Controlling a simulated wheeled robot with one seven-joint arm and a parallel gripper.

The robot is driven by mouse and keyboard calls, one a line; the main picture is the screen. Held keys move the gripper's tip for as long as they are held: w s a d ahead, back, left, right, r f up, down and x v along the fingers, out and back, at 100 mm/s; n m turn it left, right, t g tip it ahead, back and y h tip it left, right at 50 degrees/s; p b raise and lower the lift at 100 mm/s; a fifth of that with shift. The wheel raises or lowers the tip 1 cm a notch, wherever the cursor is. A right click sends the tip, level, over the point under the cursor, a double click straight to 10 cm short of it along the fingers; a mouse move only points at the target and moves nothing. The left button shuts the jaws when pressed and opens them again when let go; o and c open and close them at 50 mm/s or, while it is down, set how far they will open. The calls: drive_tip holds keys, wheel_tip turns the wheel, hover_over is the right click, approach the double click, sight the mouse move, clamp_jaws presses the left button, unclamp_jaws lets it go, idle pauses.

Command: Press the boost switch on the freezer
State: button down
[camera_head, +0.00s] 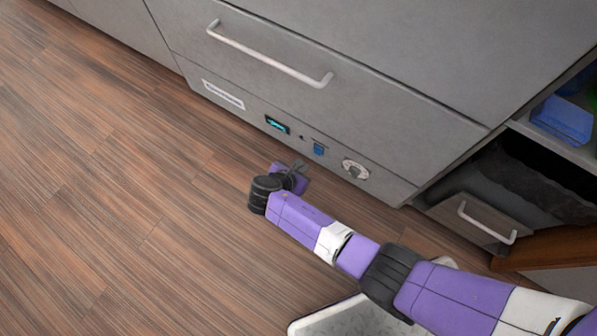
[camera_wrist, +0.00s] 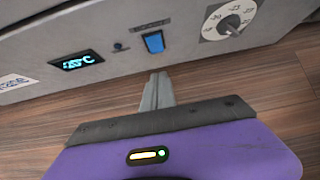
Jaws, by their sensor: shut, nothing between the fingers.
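The freezer (camera_head: 350,105) is a grey unit with a control strip along its bottom edge. The strip holds a lit display (camera_head: 277,124), a small round knob or light, a blue switch (camera_head: 319,149) and a round dial (camera_head: 355,169). In the wrist view, the blue switch (camera_wrist: 154,42) sits between the display (camera_wrist: 77,61), reading about -20°C, and the dial (camera_wrist: 229,19). My gripper (camera_head: 298,165) is low in front of the strip, near the blue switch. In the wrist view, my gripper's fingers (camera_wrist: 158,80) are together and empty, just below the switch and apart from it.
A drawer handle (camera_head: 270,54) runs above the strip. An open shelf (camera_head: 560,150) with blue items stands at the right, above a lower drawer handle (camera_head: 486,223). The wooden floor (camera_head: 110,190) at the left is clear.

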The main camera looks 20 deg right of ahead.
sight(318, 150)
drive_tip(key=w+d+f+b, duration=0.3)
drive_tip(key=w+d, duration=0.1)
drive_tip(key=d, duration=0.1)
drive_tip(key=shift+d+b, duration=0.2)
drive_tip(key=shift+b, duration=0.1)
